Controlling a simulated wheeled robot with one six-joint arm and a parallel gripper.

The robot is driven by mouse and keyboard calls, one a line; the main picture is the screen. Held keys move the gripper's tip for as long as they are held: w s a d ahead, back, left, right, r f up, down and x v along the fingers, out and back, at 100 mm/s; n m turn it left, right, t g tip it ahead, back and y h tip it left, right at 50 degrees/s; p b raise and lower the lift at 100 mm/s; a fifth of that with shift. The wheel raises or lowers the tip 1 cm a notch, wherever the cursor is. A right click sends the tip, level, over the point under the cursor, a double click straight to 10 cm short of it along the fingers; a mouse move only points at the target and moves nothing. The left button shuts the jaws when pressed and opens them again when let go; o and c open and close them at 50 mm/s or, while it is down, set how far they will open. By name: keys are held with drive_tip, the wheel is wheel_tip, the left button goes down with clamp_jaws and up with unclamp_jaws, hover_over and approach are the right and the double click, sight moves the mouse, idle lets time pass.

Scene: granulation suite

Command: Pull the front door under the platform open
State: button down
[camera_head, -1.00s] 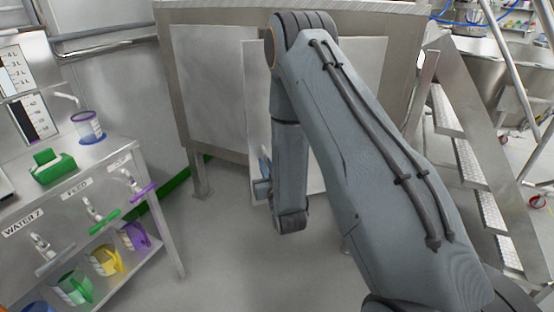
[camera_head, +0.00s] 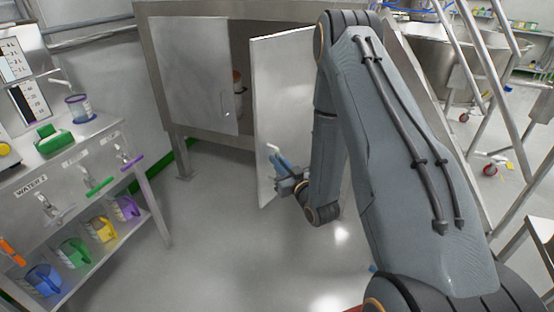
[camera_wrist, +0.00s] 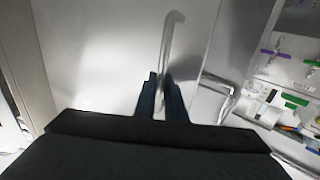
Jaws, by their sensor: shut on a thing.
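The front door (camera_head: 285,95) under the platform (camera_head: 205,12) is a pale metal panel. It stands swung out from the cabinet, with a dark gap beside it. My gripper (camera_head: 277,160) is shut on the door handle (camera_head: 272,148) at the door's lower left part. In the wrist view, the handle (camera_wrist: 172,38) is a bent light bar that runs between my blue fingers (camera_wrist: 160,95). The other door panel (camera_head: 190,75) on the left is shut. My arm hides the right part of the cabinet.
A steel bench (camera_head: 85,150) with taps and coloured jugs is at the left. Stair rails (camera_head: 500,80) are at the right. The floor (camera_head: 215,230) in front is clear.

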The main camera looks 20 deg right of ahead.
drive_tip(key=shift+s+d, duration=0.55)
drive_tip(key=shift+d, duration=0.2)
drive_tip(key=shift+d+r, duration=0.1)
drive_tip(key=c, duration=1.8)
unclamp_jaws()
drive_tip(key=shift+d, duration=0.1)
drive_tip(key=shift+a, duration=0.2)
drive_tip(key=s, duration=0.2)
drive_tip(key=s+d, duration=0.1)
drive_tip(key=s, duration=0.4)
drive_tip(key=shift+s+d, duration=0.25)
drive_tip(key=shift+s, duration=0.1)
